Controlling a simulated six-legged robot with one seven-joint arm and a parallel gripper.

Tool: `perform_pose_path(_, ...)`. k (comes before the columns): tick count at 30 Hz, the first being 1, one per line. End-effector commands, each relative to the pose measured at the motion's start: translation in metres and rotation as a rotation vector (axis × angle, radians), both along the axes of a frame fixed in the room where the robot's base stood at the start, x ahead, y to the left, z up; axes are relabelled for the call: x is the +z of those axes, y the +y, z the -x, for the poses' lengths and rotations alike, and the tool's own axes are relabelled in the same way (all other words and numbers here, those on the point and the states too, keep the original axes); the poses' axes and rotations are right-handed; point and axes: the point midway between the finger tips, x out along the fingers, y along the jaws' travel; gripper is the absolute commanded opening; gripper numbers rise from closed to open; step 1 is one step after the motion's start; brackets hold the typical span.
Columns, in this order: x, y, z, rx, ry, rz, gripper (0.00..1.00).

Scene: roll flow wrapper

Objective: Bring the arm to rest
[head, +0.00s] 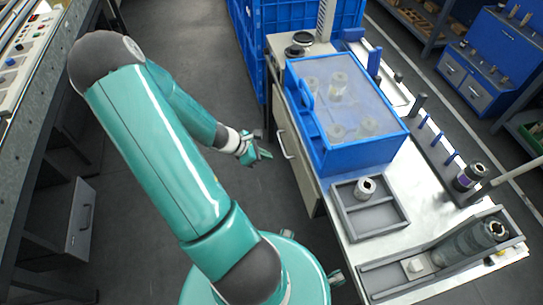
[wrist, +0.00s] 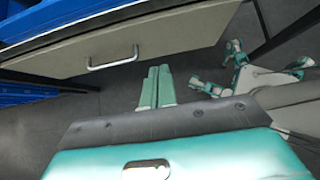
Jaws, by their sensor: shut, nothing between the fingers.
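My gripper (head: 264,154) hangs over the floor in the gap just left of the workbench in the head view. In the wrist view my gripper (wrist: 157,72) shows two green fingers side by side, closed together with nothing between them. My teal arm is bent, with its elbow at the upper left and its forearm coming back down toward the bench. The gripper is apart from the bench drawer (head: 296,150) and its handle (wrist: 113,59).
The workbench (head: 352,241) carries a blue box with a clear lid (head: 345,100), a grey tray (head: 388,216) with a roll, and a longer tray (head: 395,276). Blue crates (head: 254,45) stand behind. A control bench (head: 50,75) stands left. Floor between is free.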

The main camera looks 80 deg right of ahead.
Motion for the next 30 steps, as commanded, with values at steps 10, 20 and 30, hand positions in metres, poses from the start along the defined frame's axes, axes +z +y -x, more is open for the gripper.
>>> perform_pose_path(10, 0.003, 0.002, -0.003, 0.000, -0.001, 0.000, 0.00)
perform_pose_path(20, 0.047, 0.030, -0.081, -0.065, -0.211, 0.084, 0.00)
perform_pose_path(30, 0.135, 0.115, -0.184, -0.188, -0.572, 0.121, 0.00)
